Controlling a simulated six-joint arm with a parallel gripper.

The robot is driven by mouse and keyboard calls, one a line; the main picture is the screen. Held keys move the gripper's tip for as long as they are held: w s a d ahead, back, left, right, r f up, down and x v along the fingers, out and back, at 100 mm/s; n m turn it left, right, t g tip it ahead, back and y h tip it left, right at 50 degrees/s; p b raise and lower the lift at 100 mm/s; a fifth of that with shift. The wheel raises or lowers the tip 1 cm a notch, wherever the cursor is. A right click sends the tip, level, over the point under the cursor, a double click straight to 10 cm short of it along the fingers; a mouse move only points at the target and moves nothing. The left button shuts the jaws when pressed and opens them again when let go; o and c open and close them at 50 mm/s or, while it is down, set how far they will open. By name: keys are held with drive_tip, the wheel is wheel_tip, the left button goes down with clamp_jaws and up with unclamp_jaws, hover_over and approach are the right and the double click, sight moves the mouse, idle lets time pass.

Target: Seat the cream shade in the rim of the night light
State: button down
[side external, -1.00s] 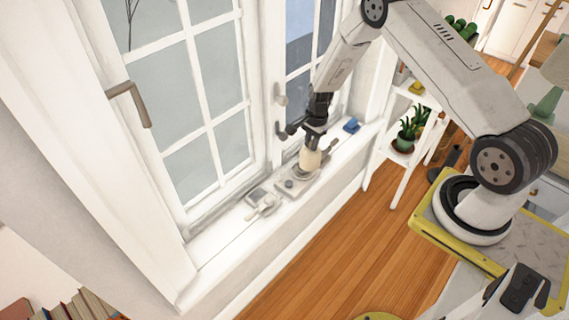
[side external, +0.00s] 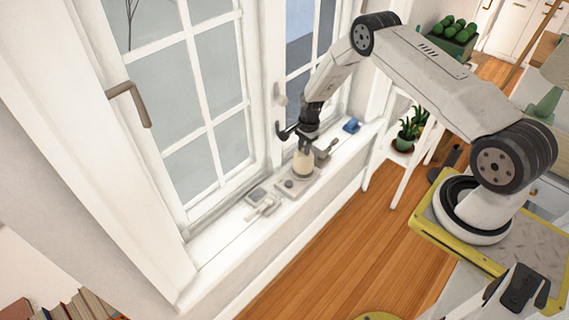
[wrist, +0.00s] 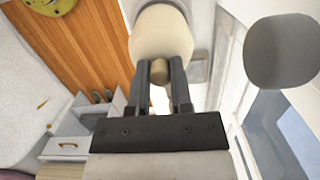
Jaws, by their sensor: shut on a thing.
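The cream shade (side external: 303,163) is upright under my gripper (side external: 305,147) in the side view, over the night light (side external: 301,176) on the sill. Its lower edge meets or nearly meets the rim; I cannot tell whether it is inside it. In the wrist view the shade (wrist: 162,35) is pale and round, with a tan knob (wrist: 159,71) between the fingers of my gripper (wrist: 159,66), which is shut on it. The shade hides most of the rim there.
A grey plate (side external: 286,191) with a dark round knob lies on the windowsill. The window handle (side external: 281,97) is close to my gripper. A plant (side external: 410,125) stands on a white shelf.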

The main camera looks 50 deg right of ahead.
drive_tip(key=shift+f, duration=1.1)
drive_tip(key=shift+f, duration=0.1)
drive_tip(key=c, duration=0.5)
unclamp_jaws()
drive_tip(key=shift+d+r, duration=0.25)
drive_tip(key=shift+r, duration=1.75)
drive_tip(key=shift+d+r, duration=0.25)
drive_tip(key=shift+r, duration=1.8)
drive_tip(key=shift+d+r, duration=0.25)
drive_tip(key=shift+r, duration=1.75)
